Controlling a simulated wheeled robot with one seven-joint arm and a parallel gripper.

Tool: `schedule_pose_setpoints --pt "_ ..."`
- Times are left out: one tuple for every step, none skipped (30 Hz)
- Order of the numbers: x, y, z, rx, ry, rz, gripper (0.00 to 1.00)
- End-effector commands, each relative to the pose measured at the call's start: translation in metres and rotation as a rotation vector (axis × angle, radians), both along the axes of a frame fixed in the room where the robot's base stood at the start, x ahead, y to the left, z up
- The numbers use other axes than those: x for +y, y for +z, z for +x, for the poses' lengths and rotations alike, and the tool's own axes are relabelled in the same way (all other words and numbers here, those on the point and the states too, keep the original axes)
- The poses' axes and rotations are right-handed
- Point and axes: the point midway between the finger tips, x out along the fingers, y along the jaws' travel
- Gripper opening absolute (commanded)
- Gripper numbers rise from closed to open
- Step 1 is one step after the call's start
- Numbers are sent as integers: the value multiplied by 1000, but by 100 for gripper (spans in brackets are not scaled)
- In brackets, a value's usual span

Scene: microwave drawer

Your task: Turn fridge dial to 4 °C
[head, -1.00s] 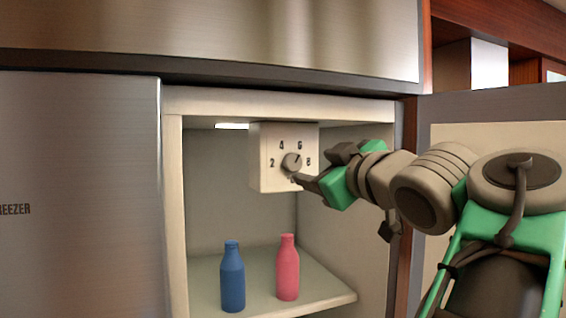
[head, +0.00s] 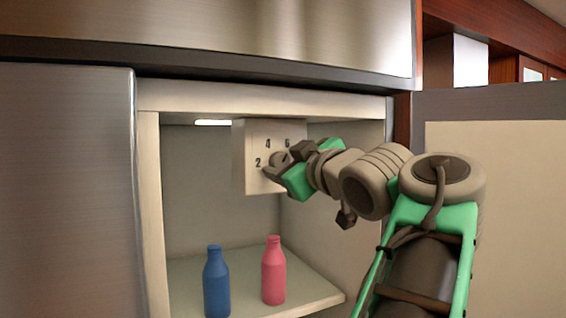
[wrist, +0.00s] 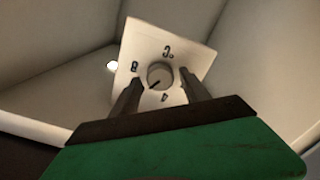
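The fridge dial is a grey round knob (head: 279,159) on a pale box (head: 239,157) under the fridge ceiling. In the head view 2, 4 and part of 6 show; my gripper hides the rest. In the wrist view the box appears upside down, with the knob (wrist: 160,75) between my fingers, 8 at left, °C above and 4 below. The knob's dark mark points lower left there, away from the 4, on the 6 side. My gripper (wrist: 161,86) is open, with one finger either side of the knob and gaps visible. Contact cannot be told.
A blue bottle (head: 216,283) and a pink bottle (head: 273,272) stand on the shelf (head: 318,296) below the dial. The fridge's right inner wall (head: 345,245) and open door (head: 515,190) are close to my arm. A small light (head: 212,122) glows at the ceiling.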

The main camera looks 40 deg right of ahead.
Motion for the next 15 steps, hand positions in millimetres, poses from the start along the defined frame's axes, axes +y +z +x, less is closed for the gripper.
schedule_pose_setpoints --pt "0 0 0 0 1 0 49" --pt "1 0 0 0 1 0 46" --pt "1 0 0 0 1 0 43" --pt "1 0 0 0 2 0 41" --pt "1 0 1 -1 3 0 38" --pt "1 0 1 -1 3 0 35" --pt "1 0 1 0 4 0 32" --pt "1 0 1 0 4 0 30" --pt "2 0 1 0 4 0 27" --pt "2 0 1 0 4 0 24" --pt "2 0 1 0 4 0 22" --pt "2 0 1 -1 4 0 18" --pt "2 0 1 -1 4 0 16" --pt "2 0 1 -1 4 0 14" --pt "2 0 1 -1 4 0 10"
